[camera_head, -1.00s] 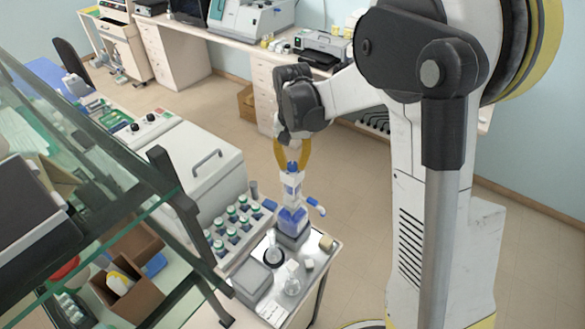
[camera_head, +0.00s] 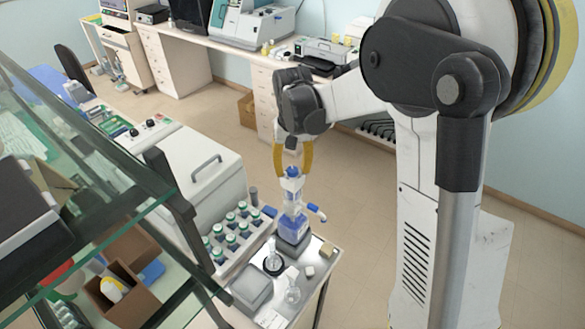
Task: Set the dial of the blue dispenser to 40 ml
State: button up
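The blue dispenser (camera_head: 294,222) stands upright on a dark grey block on the small white bench. It has a blue bottle, a white and blue upper body and a blue-tipped spout pointing right. Its dial and any scale marks are too small to read. My gripper (camera_head: 293,176) points down over the dispenser's top. Its two yellow fingers are spread, one on each side of the blue cap. I cannot tell whether either finger touches the cap.
A rack of green-capped bottles (camera_head: 215,256) stands left of the dispenser. A glass-shelved rack fills the left side. Open floor lies to the right.

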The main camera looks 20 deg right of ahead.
aim_at(293, 169)
jog(key=shift+r, duration=0.1)
notch_tip(293, 169, up, 12)
dwell(0.6)
dwell(0.4)
